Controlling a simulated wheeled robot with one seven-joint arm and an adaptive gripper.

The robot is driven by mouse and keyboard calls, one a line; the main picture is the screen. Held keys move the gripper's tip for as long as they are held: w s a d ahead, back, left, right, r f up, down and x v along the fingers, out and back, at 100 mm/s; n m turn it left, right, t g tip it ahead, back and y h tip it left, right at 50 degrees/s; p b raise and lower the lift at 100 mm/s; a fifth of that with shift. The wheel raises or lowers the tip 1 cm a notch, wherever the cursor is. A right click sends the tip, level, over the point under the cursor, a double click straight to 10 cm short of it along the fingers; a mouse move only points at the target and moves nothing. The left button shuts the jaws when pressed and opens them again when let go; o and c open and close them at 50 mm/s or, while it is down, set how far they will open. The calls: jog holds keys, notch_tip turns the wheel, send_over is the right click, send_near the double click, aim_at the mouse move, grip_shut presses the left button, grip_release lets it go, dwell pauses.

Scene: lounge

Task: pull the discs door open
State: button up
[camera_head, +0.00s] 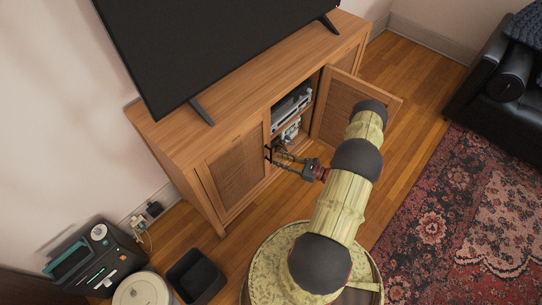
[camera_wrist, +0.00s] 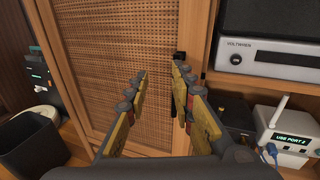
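A wooden cabinet (camera_head: 170,128) stands by the wall. Its left cane-panelled door (camera_head: 235,165) appears shut or nearly so. I see no label naming the discs door. In the wrist view this cane door (camera_wrist: 105,45) fills the middle, with a small dark handle (camera_wrist: 179,56) near its right edge. My gripper (camera_head: 268,154) is in front of that door's right edge. In the wrist view my gripper (camera_wrist: 160,71) has its fingers apart, with the right fingertip close to the handle. Whether it touches the handle is unclear.
Another cane door (camera_head: 345,108) stands open on the right, beside the open compartment with a silver player (camera_head: 292,103) and a white router (camera_wrist: 284,124). A television is on top.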

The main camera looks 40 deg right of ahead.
aim_at(271, 161)
jog(key=shift+m+t+h, duration=0.6)
jog(key=shift+m+h, duration=0.3)
jog(key=w+f, duration=0.1)
jog(key=w, duration=0.1)
jog(key=w+b, duration=0.1)
jog(key=w, duration=0.1)
jog(key=w+f+b, duration=0.1)
jog(key=w, duration=0.1)
jog(key=shift+w+f, duration=0.3)
jog(key=shift+f, duration=0.05)
jog(key=shift+c, duration=0.2)
grip_shut()
